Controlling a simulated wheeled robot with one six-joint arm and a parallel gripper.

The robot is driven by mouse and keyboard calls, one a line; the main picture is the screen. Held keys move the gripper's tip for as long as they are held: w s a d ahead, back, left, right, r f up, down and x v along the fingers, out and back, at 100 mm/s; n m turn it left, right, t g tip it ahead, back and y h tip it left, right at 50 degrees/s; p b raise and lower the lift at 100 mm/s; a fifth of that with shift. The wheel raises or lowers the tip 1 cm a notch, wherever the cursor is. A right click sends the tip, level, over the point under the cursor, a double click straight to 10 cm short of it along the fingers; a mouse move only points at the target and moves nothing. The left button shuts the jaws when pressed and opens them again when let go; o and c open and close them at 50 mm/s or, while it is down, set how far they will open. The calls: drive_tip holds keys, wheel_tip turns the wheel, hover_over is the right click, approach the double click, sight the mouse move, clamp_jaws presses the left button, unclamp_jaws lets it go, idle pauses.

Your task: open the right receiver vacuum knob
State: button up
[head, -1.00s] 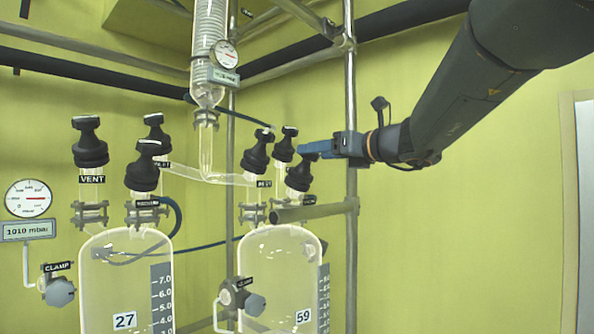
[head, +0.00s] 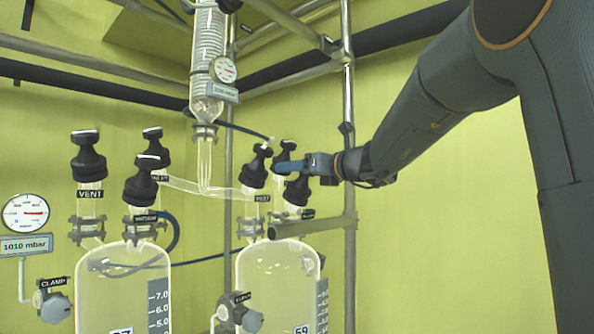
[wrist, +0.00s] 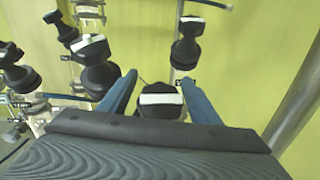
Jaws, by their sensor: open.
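The right receiver (head: 262,280) is a glass vessel with several black knobs on its top. One knob (head: 254,170) is at its left, one (head: 286,150) at the back, and one (head: 297,190) at the right. I cannot read which label says vacuum. My gripper (head: 283,167) is at the right-hand knob, its blue fingers pointing left. In the wrist view the gripper (wrist: 158,80) is open, with a black knob with a white top bar (wrist: 160,101) between its fingers in the picture. Contact cannot be told. The knob's lower part is hidden by my gripper.
The left receiver (head: 125,285) has its own black knobs. A glass condenser (head: 207,80) hangs between them. A vertical metal pole (head: 349,210) stands close to my gripper, and also shows in the wrist view (wrist: 297,98).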

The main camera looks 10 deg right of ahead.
drive_tip(key=c, duration=1.1)
drive_tip(key=shift+o, duration=0.2)
drive_tip(key=shift+n+g+y, duration=0.3)
drive_tip(key=shift+n+y, duration=0.2)
drive_tip(key=shift+y, duration=0.1)
drive_tip(key=n+y, duration=0.1)
drive_tip(key=n+g+y, duration=0.2)
drive_tip(key=n, duration=0.1)
drive_tip(key=shift+s+a+p, duration=0.3)
drive_tip(key=shift+a, duration=0.1)
drive_tip(key=n+g+y+p, duration=0.1)
drive_tip(key=n+g, duration=0.1)
drive_tip(key=n+g+y+p, duration=0.1)
drive_tip(key=n, duration=0.1)
drive_tip(key=s+a+n+g+p, duration=0.1)
drive_tip(key=n+g, duration=0.1)
drive_tip(key=shift+s+g+y, duration=0.1)
drive_tip(key=shift+g+y, duration=0.2)
drive_tip(key=shift+y, duration=0.1)
drive_tip(key=n+g+p, duration=0.1)
drive_tip(key=s+n+g+p, duration=0.1)
drive_tip(key=n+g+p, duration=0.3)
drive_tip(key=shift+s+a+f, duration=0.15)
drive_tip(key=shift+f, duration=0.1)
drive_tip(key=n+g+p, duration=0.2)
drive_tip(key=p, duration=0.1)
drive_tip(key=s+n+g+p, duration=0.1)
drive_tip(key=n, duration=0.1)
drive_tip(key=shift+f+g+h+p, duration=0.3)
drive_tip(key=shift+f, duration=0.1)
